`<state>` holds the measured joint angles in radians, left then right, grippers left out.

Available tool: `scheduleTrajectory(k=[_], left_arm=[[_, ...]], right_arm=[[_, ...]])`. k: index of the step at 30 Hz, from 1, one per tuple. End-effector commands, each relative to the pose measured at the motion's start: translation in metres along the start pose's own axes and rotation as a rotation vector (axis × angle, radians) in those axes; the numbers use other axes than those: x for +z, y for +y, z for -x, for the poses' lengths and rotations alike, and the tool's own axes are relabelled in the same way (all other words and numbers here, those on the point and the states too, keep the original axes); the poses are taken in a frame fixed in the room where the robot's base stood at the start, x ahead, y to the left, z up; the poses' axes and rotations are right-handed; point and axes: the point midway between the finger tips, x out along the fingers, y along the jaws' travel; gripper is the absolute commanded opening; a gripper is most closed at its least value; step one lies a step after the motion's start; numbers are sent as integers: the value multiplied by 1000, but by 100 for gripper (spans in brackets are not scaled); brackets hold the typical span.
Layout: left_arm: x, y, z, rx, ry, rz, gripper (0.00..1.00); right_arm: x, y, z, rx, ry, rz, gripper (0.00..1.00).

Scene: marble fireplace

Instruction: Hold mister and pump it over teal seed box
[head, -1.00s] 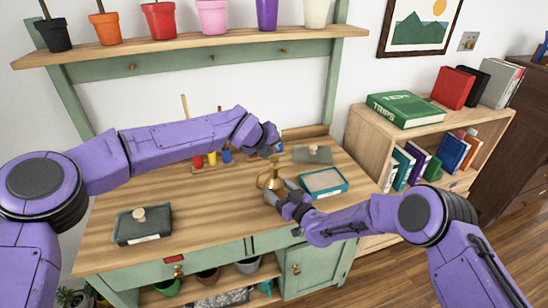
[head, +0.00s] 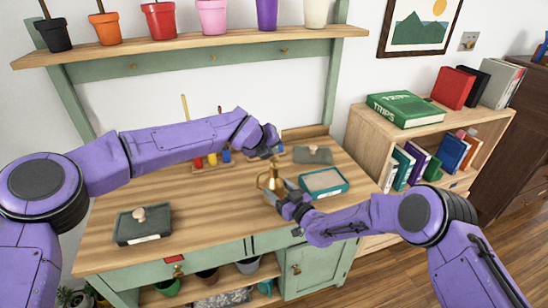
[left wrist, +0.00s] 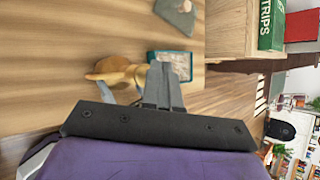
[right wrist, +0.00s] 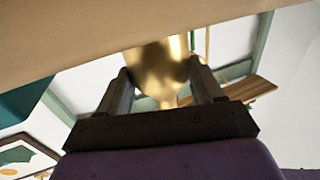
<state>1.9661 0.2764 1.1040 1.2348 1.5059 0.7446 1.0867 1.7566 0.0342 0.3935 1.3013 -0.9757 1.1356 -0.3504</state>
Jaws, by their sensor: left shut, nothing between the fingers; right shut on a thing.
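The mister (head: 271,182) is a small brass vessel above the wooden bench, left of the teal seed box. It also shows in the left wrist view (left wrist: 122,70) and in the right wrist view (right wrist: 158,70). My right gripper (head: 282,192) is shut on its body. My left gripper (head: 276,155) is shut and empty, just above the mister's top; whether it touches is hard to tell. The teal seed box (head: 344,187) is an open tray with pale fill, right of the mister; part of it shows in the left wrist view (left wrist: 178,62).
A dark lidded seed box (head: 143,234) lies at the bench's front left. A grey lid with a knob (head: 313,155) lies behind the teal box. Small colored items (head: 212,160) stand at the back. A bookcase (head: 425,130) stands to the right.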

Motion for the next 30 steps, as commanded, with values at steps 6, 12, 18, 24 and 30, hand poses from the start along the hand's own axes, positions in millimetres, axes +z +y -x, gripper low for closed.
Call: scheduleTrajectory(k=[6, 12, 18, 24, 30], left_arm=[[-2, 2, -2, -1, 0, 1, 0], [-2, 2, -2, -1, 0, 1, 0], [-3, 3, -4, 0, 0, 1, 0], [-4, 4, -6, 0, 0, 1, 0], [-6, 5, -8, 0, 0, 1, 0]], right_arm=[[0, 0, 0, 0, 1, 0, 23], [0, 0, 0, 0, 1, 0, 23], [0, 0, 0, 0, 1, 0, 23], [0, 0, 0, 0, 1, 0, 23], [0, 0, 0, 0, 1, 0, 23]])
